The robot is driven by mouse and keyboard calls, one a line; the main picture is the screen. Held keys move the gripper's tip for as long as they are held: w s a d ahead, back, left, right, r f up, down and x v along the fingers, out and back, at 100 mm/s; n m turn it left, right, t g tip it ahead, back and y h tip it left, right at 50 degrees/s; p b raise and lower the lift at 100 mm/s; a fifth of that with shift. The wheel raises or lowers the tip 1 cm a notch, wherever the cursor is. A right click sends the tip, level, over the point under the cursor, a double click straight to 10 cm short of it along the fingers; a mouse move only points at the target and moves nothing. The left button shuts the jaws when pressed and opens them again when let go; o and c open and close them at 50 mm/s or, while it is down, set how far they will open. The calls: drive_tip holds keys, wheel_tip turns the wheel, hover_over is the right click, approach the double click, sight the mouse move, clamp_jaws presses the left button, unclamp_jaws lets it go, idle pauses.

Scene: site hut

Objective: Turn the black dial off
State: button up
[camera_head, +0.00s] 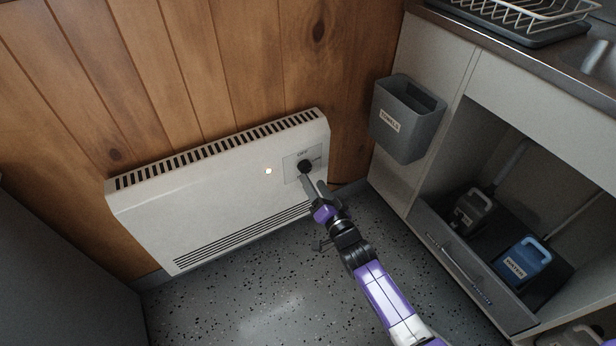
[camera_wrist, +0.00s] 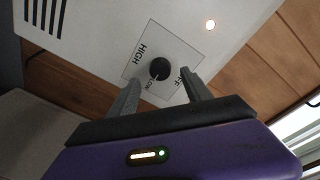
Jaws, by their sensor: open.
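The black dial (camera_head: 305,166) is on a grey label plate (camera_head: 291,168) at the right end of the white wall heater (camera_head: 215,195). In the wrist view the round dial (camera_wrist: 160,68) sits on its plate, with HIGH and LOW readable and OFF partly hidden by a finger. Which way the dial points is hard to tell. My gripper (camera_wrist: 158,92) is open, with its two fingers apart just in front of the dial, one to each side. In the head view my gripper (camera_head: 312,184) reaches up to the dial from below right. A small light (camera_head: 268,171) glows on the heater.
A grey bin (camera_head: 408,118) labelled TOWELS hangs on the cabinet side, right of the heater. An open cabinet holds a dark jug (camera_head: 471,212) and a blue jug (camera_head: 522,262). The speckled floor (camera_head: 260,300) before the heater is clear.

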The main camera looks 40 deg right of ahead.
sight(306, 171)
drive_tip(key=shift+b+x, duration=0.35)
drive_tip(key=shift+x, duration=2.15)
clamp_jaws()
